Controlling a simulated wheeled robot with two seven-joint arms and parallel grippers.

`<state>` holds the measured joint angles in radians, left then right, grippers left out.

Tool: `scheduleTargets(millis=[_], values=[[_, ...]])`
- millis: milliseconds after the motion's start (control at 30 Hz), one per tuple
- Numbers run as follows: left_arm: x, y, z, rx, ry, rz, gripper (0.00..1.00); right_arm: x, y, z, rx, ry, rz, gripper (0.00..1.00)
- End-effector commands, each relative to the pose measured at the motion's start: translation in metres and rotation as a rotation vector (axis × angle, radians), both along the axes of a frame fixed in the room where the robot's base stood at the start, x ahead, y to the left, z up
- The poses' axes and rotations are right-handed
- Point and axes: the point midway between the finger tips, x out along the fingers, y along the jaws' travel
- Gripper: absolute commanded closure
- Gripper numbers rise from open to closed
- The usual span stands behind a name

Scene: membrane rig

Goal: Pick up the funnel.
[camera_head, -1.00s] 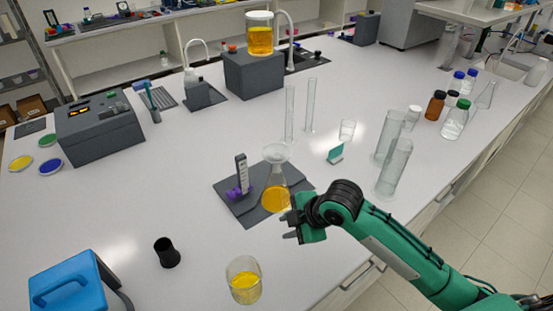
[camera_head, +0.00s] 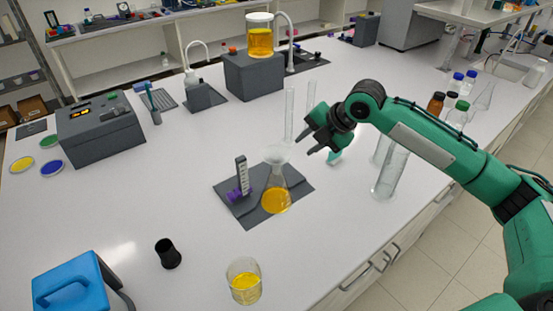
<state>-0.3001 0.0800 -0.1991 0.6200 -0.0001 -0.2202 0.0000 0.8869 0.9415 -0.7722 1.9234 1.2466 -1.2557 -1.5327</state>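A pale, wide-mouthed funnel-shaped piece (camera_head: 277,154) sits at the top of a conical flask (camera_head: 276,190) holding yellow-orange liquid. The flask stands on a dark grey mat (camera_head: 295,192) at the middle of the bench. A black flared cup-like piece (camera_head: 168,254) stands apart at the front left; I cannot tell whether it is also a funnel. My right gripper (camera_head: 305,146) is just right of the pale funnel, with its fingers apart, pointing left and down. Nothing shows between the fingers. My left gripper is not in view.
A stand with a white scale and purple parts (camera_head: 241,177) is left of the flask. A beaker of yellow liquid (camera_head: 243,281) is in front. Tall glass cylinders (camera_head: 391,172) stand right, partly behind my arm.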

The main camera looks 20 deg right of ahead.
Motion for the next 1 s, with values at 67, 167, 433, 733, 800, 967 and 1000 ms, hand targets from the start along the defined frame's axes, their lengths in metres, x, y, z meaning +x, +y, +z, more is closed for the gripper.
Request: scheduleTargets(millis=[67, 167, 433, 733, 800, 967, 1000], values=[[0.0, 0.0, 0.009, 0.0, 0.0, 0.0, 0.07, 0.007, 0.008, -0.011, 0.003, 0.004, 0.001, 0.7], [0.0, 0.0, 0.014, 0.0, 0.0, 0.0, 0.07, 0.015, 0.015, -0.026, 0.002, 0.003, 0.0, 0.7], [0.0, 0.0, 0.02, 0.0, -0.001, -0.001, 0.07, 0.025, 0.023, -0.045, 0.001, 0.002, -0.002, 0.7], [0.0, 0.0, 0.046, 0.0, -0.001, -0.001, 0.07, 0.042, 0.035, -0.072, 0.002, 0.003, -0.002, 0.7], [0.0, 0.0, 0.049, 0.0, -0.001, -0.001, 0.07, 0.045, 0.037, -0.079, 0.001, 0.002, -0.001, 0.7], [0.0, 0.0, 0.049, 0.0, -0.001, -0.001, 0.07, 0.048, 0.04, -0.086, 0.0, -0.001, -0.001, 0.7], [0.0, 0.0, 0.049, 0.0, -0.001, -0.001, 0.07, 0.048, 0.04, -0.087, 0.0, -0.001, -0.001, 0.7]])
